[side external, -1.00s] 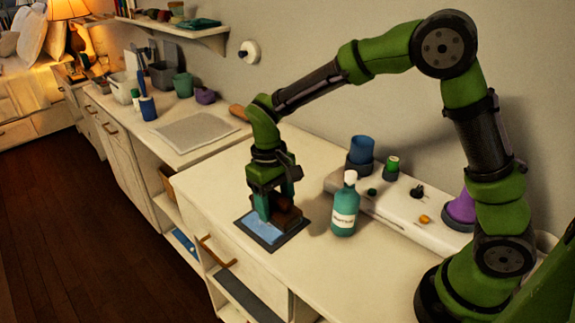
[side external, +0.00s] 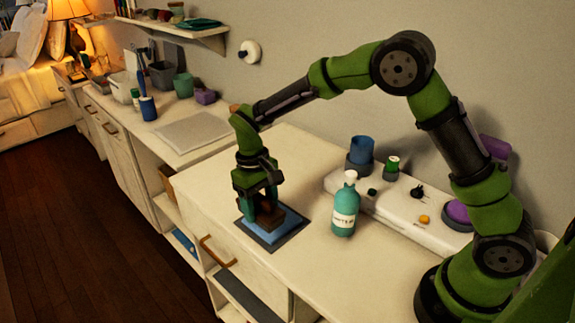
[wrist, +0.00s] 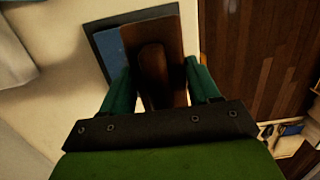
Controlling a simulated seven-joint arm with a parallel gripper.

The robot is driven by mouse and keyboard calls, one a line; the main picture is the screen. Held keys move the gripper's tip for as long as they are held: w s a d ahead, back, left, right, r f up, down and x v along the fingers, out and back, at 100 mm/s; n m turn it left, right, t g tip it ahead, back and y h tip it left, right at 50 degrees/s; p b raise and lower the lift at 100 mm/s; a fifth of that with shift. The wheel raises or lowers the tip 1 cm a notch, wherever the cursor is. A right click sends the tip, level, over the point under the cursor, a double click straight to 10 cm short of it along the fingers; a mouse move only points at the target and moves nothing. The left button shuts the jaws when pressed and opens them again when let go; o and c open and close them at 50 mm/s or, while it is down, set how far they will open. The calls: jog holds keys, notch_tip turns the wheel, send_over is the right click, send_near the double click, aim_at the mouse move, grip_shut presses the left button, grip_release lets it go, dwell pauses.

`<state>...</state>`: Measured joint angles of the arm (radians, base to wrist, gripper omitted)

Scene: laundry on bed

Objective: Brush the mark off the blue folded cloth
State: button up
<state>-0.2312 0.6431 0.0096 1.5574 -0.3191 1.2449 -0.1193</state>
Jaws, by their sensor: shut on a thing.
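The blue folded cloth (side external: 287,223) lies flat on a dark grey mat (side external: 262,240) on the white counter. It also shows in the wrist view (wrist: 110,46), partly covered. My gripper (side external: 258,202) is over the left part of the cloth, pointing down. It is shut on a brown wooden brush (side external: 268,213), which also shows between the fingers in the wrist view (wrist: 163,40). The brush is at the cloth's surface; I cannot tell whether it touches. No mark shows on the visible part of the cloth; the brush and gripper hide the rest.
A teal bottle (side external: 346,205) stands right of the mat. Behind it a raised white shelf (side external: 400,212) holds a blue cup (side external: 361,150), a small green jar (side external: 392,166) and a purple item (side external: 459,211). The counter's front edge is close to the mat.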

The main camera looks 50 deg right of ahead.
aim_at(260, 196)
notch_tip(260, 196, down, 3)
jog(key=shift+d+f, duration=0.15)
jog(key=shift+d, duration=0.55)
jog(key=shift+c, duration=0.4)
jog(key=shift+d, duration=2.8)
jog(key=shift+a, duration=3.6)
jog(key=shift+d, duration=3.6)
jog(key=shift+a, duration=3.6)
jog(key=shift+d+r, duration=0.1)
jog(key=shift+r, duration=4)
